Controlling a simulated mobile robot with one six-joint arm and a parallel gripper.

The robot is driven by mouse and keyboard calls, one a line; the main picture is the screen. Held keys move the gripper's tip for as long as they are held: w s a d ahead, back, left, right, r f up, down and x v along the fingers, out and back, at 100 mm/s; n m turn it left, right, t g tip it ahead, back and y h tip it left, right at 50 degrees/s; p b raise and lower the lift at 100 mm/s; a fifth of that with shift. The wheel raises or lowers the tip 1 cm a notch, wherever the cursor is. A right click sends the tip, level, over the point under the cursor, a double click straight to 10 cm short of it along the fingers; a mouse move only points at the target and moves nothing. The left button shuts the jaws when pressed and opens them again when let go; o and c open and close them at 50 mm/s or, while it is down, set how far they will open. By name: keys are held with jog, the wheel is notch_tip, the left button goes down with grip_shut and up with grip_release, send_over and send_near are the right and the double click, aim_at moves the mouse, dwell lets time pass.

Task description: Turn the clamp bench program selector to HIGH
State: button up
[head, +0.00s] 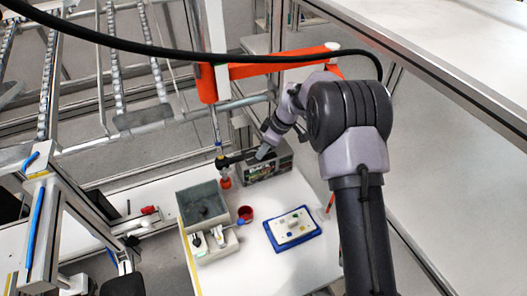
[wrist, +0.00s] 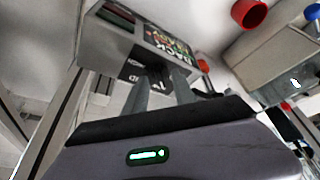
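A grey box with a dark, printed face (head: 266,164) stands at the back of the white table and looks like the clamp bench unit. In the wrist view its printed face (wrist: 168,42) appears upside down, with pale lettering. My gripper (head: 262,153) is at this box. In the wrist view the two fingers of my gripper (wrist: 162,84) point at the box, with a small dark piece (wrist: 158,74) between their tips, possibly the selector knob. Whether the fingers touch it is unclear. The selector's setting cannot be read.
A red-orange bottle (head: 225,180) is close left of the box. An orange beam (head: 270,66) and metal frames surround the arm.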

jog(key=shift+w+a+f, duration=0.1)
jog(key=shift+f, duration=0.25)
jog(key=shift+c, duration=0.2)
grip_shut()
